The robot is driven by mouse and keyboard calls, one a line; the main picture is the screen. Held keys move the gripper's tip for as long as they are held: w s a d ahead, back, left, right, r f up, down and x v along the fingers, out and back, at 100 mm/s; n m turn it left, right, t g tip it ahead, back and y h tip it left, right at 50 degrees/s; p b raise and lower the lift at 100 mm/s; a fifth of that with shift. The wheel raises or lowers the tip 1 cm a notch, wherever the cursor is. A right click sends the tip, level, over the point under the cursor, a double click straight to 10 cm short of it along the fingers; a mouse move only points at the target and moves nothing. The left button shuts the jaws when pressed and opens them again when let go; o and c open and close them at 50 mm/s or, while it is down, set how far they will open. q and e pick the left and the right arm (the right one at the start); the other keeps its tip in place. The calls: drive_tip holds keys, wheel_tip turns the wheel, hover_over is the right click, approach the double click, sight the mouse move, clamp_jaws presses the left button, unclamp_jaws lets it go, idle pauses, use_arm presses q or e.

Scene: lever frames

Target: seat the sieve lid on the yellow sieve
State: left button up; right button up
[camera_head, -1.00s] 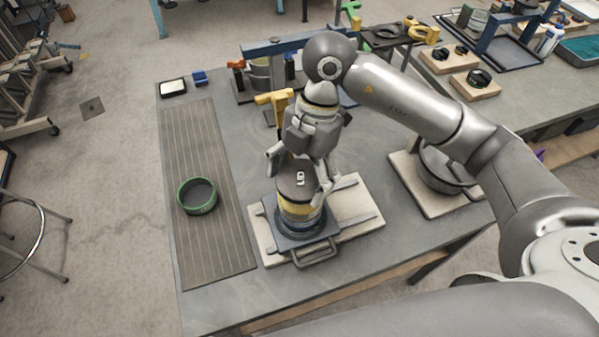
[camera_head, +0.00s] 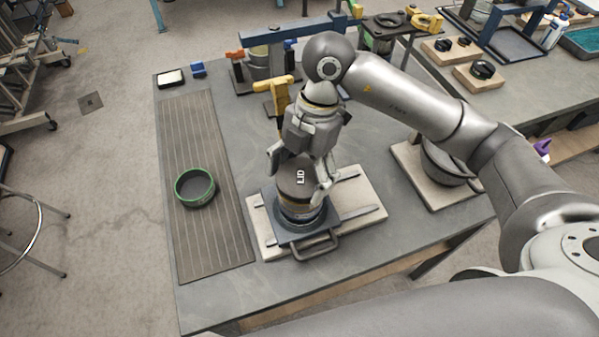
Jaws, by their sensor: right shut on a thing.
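The sieve lid (camera_head: 296,184) is a dark round disc with a white "LID" label, at the top of the round stack near the table's middle. My right gripper (camera_head: 299,170) comes down from above and is shut on the lid, one finger on each side. I cannot tell whether the lid rests fully on the rim. My left gripper is not in view.
The stack stands on a dark plate with a front handle (camera_head: 316,247), on a pale board (camera_head: 362,192). A green-rimmed sieve (camera_head: 195,187) sits on a ribbed mat (camera_head: 205,245) to the left. A yellow-topped stand (camera_head: 273,91) is close behind my gripper. A pan (camera_head: 445,165) stands right.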

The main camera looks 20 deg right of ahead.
drive_tip(key=shift+f, duration=0.25)
drive_tip(key=o, duration=1.1)
wheel_tip(320, 180, up, 10)
drive_tip(key=shift+r, duration=0.1)
idle(0.3)
